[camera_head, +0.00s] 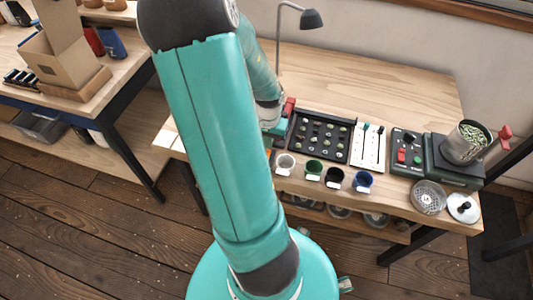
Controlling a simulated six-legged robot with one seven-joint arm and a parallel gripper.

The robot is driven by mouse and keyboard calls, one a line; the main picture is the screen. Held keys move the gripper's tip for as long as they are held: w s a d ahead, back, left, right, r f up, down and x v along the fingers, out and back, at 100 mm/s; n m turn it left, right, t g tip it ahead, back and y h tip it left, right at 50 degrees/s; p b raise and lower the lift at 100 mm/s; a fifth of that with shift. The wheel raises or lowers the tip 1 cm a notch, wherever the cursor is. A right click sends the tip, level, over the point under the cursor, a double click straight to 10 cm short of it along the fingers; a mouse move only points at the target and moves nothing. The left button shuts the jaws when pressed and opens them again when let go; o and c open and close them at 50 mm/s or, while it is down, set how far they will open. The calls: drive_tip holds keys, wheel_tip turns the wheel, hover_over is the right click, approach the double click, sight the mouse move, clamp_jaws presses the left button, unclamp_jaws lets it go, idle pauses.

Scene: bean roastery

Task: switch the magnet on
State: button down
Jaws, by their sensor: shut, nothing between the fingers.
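My arm crosses the left middle of the head view, and its wrist comes down at the left end of the bench. My gripper (275,126) is small and partly hidden there, shut and empty, beside a red part (289,107) at the left of a black tray. I cannot tell whether it touches that part. No magnet can be made out for certain. A dark control box (407,141) with red and green controls stands right of centre, well away from my gripper.
The black tray (299,142) holds several small round pieces. Several cups, including a green one (314,168) and a blue one (363,180), line the front edge. A lamp (311,19) rises behind. The bench's back is clear.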

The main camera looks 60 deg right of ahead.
drive_tip(key=shift+f, duration=0.7)
idle(0.3)
drive_tip(key=shift+r, duration=3.5)
drive_tip(key=w+a+r+n+t, duration=0.2)
drive_tip(key=w+a+r+n, duration=0.2)
drive_tip(key=w+a+r, duration=0.4)
drive_tip(key=w+a+r+n+t, duration=0.1)
drive_tip(key=w+a+r+n, duration=0.4)
drive_tip(key=a, duration=0.5)
drive_tip(key=s+a+r+n+t, duration=0.1)
drive_tip(key=a+r+n, duration=0.2)
drive_tip(key=a, duration=0.6)
drive_tip(key=s+a+r+n+t, duration=0.1)
drive_tip(key=a+r+n, duration=0.3)
drive_tip(key=a, duration=0.5)
wheel_tip(320, 180, up, 3)
drive_tip(key=shift+s+f+t, duration=0.2)
drive_tip(key=shift+s+t, duration=0.1)
